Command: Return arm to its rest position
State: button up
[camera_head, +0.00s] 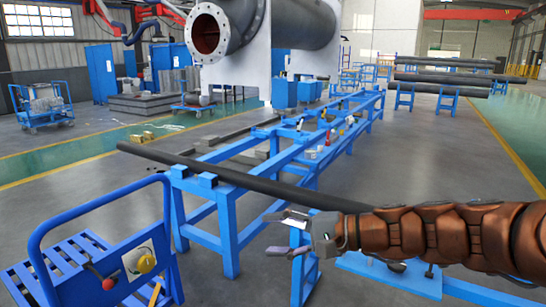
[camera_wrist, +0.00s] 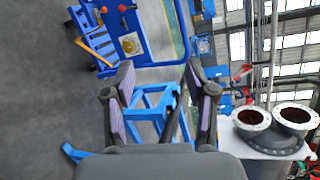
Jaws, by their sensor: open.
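My gripper (camera_head: 272,235) is at the end of my orange-brown arm (camera_head: 440,232), which reaches in from the right in the head view. Its two fingers are spread and point left, with nothing between them. In the wrist view my gripper (camera_wrist: 158,72) also shows both fingers apart, with the blue stand (camera_wrist: 152,112) seen beyond the gap. In the head view the gripper is in front of the blue rack (camera_head: 228,222), and my arm hides the right end of the dark pipe (camera_head: 255,183). I cannot tell whether the arm touches anything.
A blue trolley (camera_head: 95,222) stands at the lower left. A large grey flanged shell (camera_head: 285,22) stands behind the rack. A blue plate (camera_head: 385,272) is under my arm. Dark pipes (camera_head: 440,79) lie on stands at the back right. Open floor (camera_head: 440,140) lies right of the rack.

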jog(key=s+d+f+n+g+h+p, duration=0.1)
jog(key=s+n+g+h+p, duration=0.25)
jog(key=s, duration=0.45)
jog(key=s+f+n+g+h+p, duration=0.2)
jog(key=s+h+p, duration=0.15)
jog(key=s, duration=0.55)
jog(key=s+d+h+p, duration=0.3)
jog(key=s+d+h, duration=0.1)
jog(key=d, duration=0.4)
jog(key=s+d+n+h+p, duration=0.1)
jog(key=s+d+h+p, duration=0.2)
jog(key=s+d, duration=0.4)
jog(key=shift+d+r+g+h+p, duration=0.25)
jog(key=shift+d+g+h+p, duration=0.15)
jog(key=shift+d, duration=0.3)
jog(key=shift+n, duration=0.25)
jog(key=shift+c, duration=0.4)
jog(key=shift+c, duration=0.8)
jog(key=shift+d, duration=0.1)
jog(key=shift+c, duration=0.2)
